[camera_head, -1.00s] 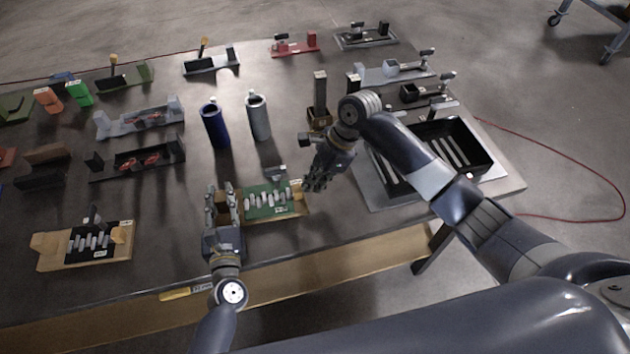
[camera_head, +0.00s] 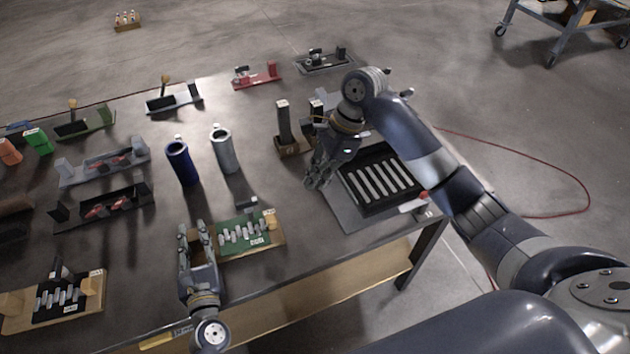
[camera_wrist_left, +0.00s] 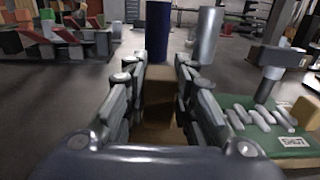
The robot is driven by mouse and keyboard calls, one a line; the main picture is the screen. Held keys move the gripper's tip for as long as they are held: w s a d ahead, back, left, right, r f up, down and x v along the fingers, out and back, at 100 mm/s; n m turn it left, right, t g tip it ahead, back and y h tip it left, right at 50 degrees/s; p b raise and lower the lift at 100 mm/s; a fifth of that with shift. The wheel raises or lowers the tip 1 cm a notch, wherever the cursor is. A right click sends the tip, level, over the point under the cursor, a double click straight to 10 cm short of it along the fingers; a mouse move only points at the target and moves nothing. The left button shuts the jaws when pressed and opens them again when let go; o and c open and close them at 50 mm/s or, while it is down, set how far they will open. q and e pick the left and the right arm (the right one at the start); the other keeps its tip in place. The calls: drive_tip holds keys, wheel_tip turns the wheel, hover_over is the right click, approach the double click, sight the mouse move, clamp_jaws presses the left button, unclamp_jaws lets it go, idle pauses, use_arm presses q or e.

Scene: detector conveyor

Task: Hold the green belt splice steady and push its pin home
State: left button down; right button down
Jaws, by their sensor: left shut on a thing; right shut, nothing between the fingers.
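The green belt splice (camera_head: 238,238) is a green plate with grey interlocking fingers on a wooden base near the table's front edge. Its pin (camera_wrist_left: 267,90) stands upright with a grey block-shaped head, clear above the plate, in the left wrist view; how deep it sits I cannot tell. My left gripper (camera_head: 194,231) is shut on the wooden end block (camera_wrist_left: 160,92) at the left end of the splice's base. My right gripper (camera_head: 318,181) is shut and empty, up and to the right of the splice, apart from it.
A black slotted tray (camera_head: 352,202) lies right of the splice, below my right arm. A blue cylinder (camera_head: 182,163) and a grey cylinder (camera_head: 224,150) stand behind the splice. A similar black splice (camera_head: 59,300) sits at the front left. Bare table lies between splice and cylinders.

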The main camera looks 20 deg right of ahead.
use_arm(q)
drive_tip(key=c, duration=1.3)
unclamp_jaws()
drive_tip(key=shift+a, duration=0.1)
